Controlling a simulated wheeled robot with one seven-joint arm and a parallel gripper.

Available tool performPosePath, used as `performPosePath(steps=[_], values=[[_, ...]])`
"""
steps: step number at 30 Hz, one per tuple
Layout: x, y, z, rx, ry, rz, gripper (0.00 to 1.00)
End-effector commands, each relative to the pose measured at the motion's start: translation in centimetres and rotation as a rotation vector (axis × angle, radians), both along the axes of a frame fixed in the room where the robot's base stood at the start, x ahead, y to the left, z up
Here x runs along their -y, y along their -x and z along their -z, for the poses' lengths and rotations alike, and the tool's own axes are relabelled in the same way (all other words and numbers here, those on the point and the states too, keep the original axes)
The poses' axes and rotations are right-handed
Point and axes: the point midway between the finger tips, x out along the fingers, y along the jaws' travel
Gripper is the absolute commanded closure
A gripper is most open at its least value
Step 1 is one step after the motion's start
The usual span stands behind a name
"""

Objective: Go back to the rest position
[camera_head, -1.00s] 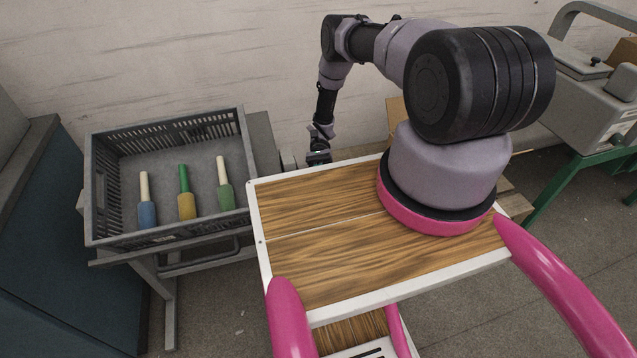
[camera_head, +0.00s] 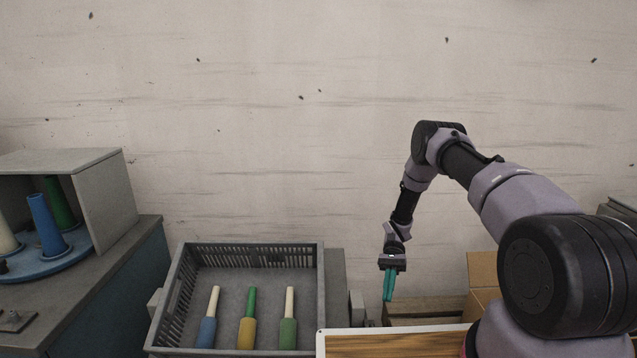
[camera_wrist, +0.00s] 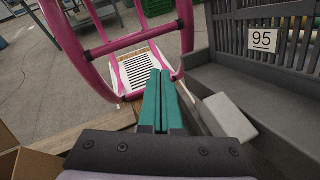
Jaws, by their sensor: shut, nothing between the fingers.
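My gripper (camera_head: 389,286) hangs pointing down at the end of my bent arm, to the right of the grey crate. Its teal fingers are together with nothing between them. In the wrist view the shut fingers (camera_wrist: 161,100) point toward my own pink frame. The gripper touches nothing that I can see.
A grey slatted crate (camera_head: 172,312) holds a blue, a yellow and a green bobbin. It also shows in the wrist view (camera_wrist: 285,85), marked 95. A cabinet (camera_head: 105,205) with cones on a blue disc stands left. A cardboard box (camera_head: 482,272) is right. The wall above is clear.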

Motion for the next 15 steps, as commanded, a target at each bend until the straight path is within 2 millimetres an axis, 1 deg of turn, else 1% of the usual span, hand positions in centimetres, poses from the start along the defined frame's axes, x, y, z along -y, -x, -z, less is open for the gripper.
performPosePath(steps=[1, 5, 6, 10, 12, 14, 15], values=[[0.1, -1.2, -2.2, 0.048, 0.003, -0.006, 1.00], [0.5, -3.2, -7.2, 0.163, 0.010, -0.016, 1.00], [0.6, -3.8, -8.8, 0.199, 0.012, -0.020, 1.00], [1.0, -5.0, -13.8, 0.313, 0.020, -0.031, 1.00], [1.1, -5.4, -16.5, 0.375, 0.026, -0.035, 1.00], [1.3, -5.7, -18.8, 0.428, 0.030, -0.039, 1.00], [1.4, -5.7, -20.3, 0.464, 0.033, -0.040, 1.00]])
